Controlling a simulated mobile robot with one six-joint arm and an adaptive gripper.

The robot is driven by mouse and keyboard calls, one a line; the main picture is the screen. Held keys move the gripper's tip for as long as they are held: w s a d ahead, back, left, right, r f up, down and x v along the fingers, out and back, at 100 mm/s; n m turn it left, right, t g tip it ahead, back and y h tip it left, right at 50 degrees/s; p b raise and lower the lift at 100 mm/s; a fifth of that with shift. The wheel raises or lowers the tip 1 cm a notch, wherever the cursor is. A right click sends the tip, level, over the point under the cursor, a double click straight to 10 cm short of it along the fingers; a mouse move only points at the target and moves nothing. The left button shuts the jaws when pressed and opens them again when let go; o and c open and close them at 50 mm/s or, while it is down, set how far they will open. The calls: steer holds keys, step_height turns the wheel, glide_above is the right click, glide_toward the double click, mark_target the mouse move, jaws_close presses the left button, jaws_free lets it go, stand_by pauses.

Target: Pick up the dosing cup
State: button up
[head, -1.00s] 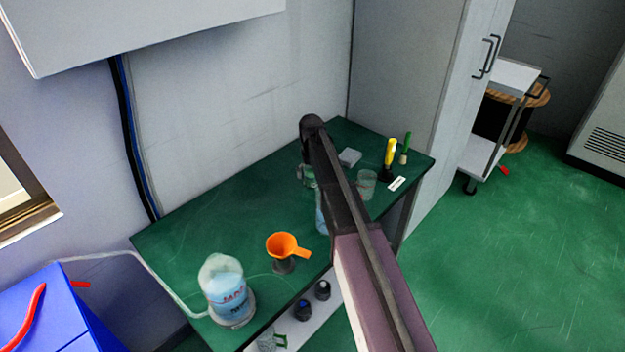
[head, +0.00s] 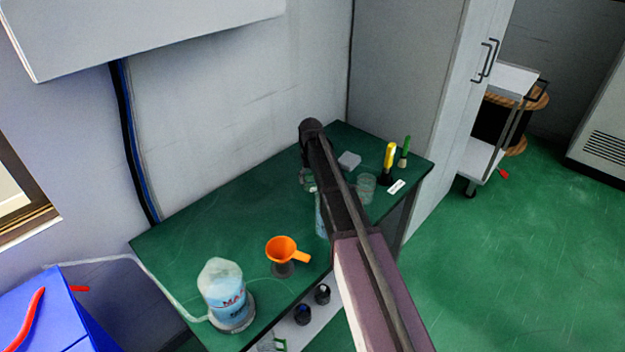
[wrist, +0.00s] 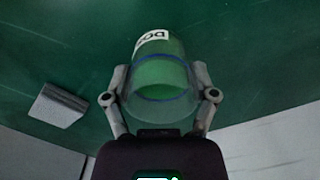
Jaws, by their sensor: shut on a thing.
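The dosing cup (wrist: 160,80) is a clear cup with a blue line around it and a white label showing the letters "DO". In the wrist view it sits between the two fingers of my gripper (wrist: 160,95), which touch its sides. My gripper is shut on it. In the head view my gripper (head: 307,180) is low over the far part of the green table, largely hidden behind my arm. The cup is hard to make out there, and I cannot tell whether it is clear of the table.
The green table (head: 215,205) holds an orange funnel (head: 282,249), a jug of blue liquid (head: 226,298), a clear beaker (head: 367,187), a grey block (head: 349,159) and a yellow-handled tool (head: 390,155). A tall cabinet (head: 405,80) stands behind. The table's back left is clear.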

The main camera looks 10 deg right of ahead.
steer(key=shift+r+p, duration=0.45)
steer(key=shift+p, duration=0.05)
step_height(320, 180, up, 8)
steer(key=p, duration=0.8)
steer(key=shift+r, duration=0.25)
stand_by(0.5)
steer(key=shift+r+p, duration=0.25)
steer(key=shift+p, duration=0.25)
steer(key=shift+d, duration=0.1)
stand_by(0.7)
